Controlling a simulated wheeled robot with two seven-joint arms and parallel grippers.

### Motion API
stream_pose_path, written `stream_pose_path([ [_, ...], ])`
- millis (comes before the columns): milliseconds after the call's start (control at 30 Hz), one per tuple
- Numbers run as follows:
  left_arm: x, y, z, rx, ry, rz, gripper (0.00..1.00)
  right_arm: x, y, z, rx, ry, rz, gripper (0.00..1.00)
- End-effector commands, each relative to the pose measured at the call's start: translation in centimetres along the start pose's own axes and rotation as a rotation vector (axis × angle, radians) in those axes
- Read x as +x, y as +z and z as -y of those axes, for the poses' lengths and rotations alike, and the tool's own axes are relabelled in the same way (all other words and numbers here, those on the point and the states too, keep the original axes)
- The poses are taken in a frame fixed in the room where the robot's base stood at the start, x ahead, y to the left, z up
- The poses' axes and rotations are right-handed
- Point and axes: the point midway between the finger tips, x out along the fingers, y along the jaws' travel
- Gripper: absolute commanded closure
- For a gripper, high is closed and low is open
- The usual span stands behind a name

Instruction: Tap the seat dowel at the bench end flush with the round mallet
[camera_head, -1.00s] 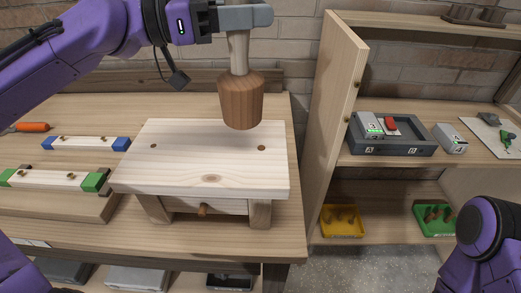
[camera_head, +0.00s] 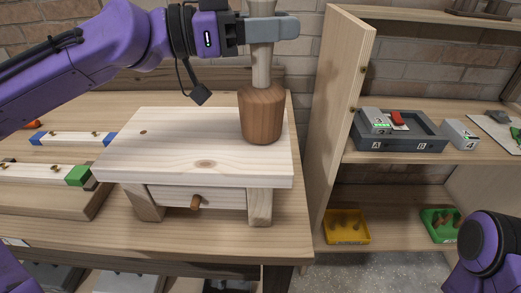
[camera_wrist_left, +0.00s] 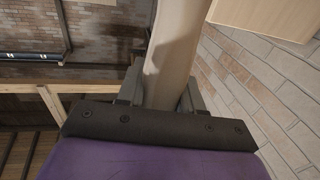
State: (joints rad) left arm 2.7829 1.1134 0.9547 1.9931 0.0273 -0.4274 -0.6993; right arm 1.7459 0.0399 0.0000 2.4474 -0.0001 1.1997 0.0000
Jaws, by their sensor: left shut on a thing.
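The small pale wooden bench (camera_head: 190,150) stands on the workbench. A dark dowel (camera_head: 143,132) shows at the left of its seat, and a brown peg (camera_head: 196,202) sticks out of its front rail. The round mallet (camera_head: 262,113) has a brown wooden head and a pale handle. My left gripper (camera_head: 262,30) is shut on the handle and holds the mallet upright, head down, over the seat's right end. The head hides the dowel there; I cannot tell whether they touch. The handle (camera_wrist_left: 175,55) also shows in the left wrist view. My right gripper is out of view.
Wooden bars with blue end blocks (camera_head: 36,138) and green end blocks (camera_head: 78,175) lie left of the bench. At right, a shelf unit holds a grey tray (camera_head: 400,143), a yellow bin (camera_head: 346,238) and a green bin (camera_head: 438,236). Its upright panel (camera_head: 342,110) stands close right of the mallet.

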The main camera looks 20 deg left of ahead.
Motion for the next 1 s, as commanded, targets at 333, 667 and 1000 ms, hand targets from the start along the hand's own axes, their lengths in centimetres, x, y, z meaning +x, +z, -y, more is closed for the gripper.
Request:
stream_pose_path([
  [333,-1.9,-2.6,1.1,0.001,0.000,0.004,1.00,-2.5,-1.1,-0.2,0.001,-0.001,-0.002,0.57],
  [667,-5.8,-5.9,3.2,0.002,0.000,0.004,1.00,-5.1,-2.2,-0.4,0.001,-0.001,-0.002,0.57],
  [1000,-6.4,-6.0,3.5,0.001,0.002,0.007,1.00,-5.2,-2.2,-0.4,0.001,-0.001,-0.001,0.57],
])
